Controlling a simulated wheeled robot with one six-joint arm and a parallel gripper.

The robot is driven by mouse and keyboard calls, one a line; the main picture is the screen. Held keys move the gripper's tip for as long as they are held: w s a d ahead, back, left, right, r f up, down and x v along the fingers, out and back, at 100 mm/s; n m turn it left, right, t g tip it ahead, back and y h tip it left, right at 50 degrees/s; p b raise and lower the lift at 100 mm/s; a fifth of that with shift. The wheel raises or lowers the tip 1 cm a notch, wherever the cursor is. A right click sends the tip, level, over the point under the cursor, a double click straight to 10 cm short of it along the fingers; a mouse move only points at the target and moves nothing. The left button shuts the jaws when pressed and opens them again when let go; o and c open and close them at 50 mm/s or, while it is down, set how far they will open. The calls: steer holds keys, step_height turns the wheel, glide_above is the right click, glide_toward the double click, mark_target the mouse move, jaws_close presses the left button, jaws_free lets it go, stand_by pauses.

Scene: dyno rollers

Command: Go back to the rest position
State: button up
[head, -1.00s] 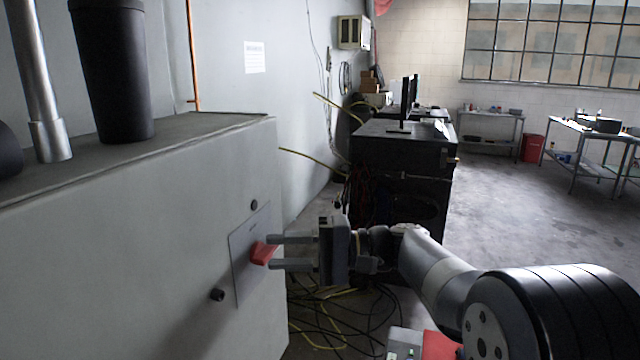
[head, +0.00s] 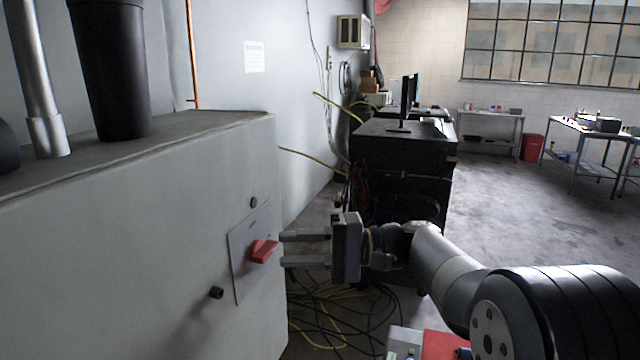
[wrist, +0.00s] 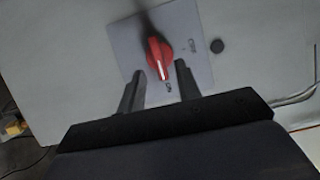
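My gripper (head: 283,249) is open and empty, its two fingers pointing left toward the grey cabinet. A red rotary switch (head: 263,251) sits on a grey plate (head: 243,277) on the cabinet's face. The fingertips are a short way off the switch, to its right in the head view. In the wrist view the red switch (wrist: 158,58) lies ahead of the two spread fingers (wrist: 158,82), with its white pointer line toward a label near the fingers. The label's text is too blurred to read for certain.
The grey cabinet (head: 120,235) fills the left side, with black knobs (head: 216,293) beside the plate. Black and yellow cables (head: 330,315) lie on the floor below my gripper. A black workbench (head: 400,170) with monitors stands behind my arm. Open floor (head: 530,220) lies to the right.

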steer(key=shift+s+a+r, duration=0.15)
steer(key=shift+a, duration=0.95)
steer(key=shift+a+n, duration=0.15)
steer(key=shift+n, duration=0.25)
steer(key=shift+r+n+h+b, duration=0.15)
steer(key=shift+n+h+b, duration=0.15)
steer(key=shift+n+h, duration=0.55)
steer(key=n, duration=0.1)
steer(key=n+t, duration=0.1)
steer(key=n, duration=0.1)
steer(key=shift+s+r+h, duration=0.1)
steer(key=shift+r+h, duration=0.1)
steer(key=shift+h, duration=0.15)
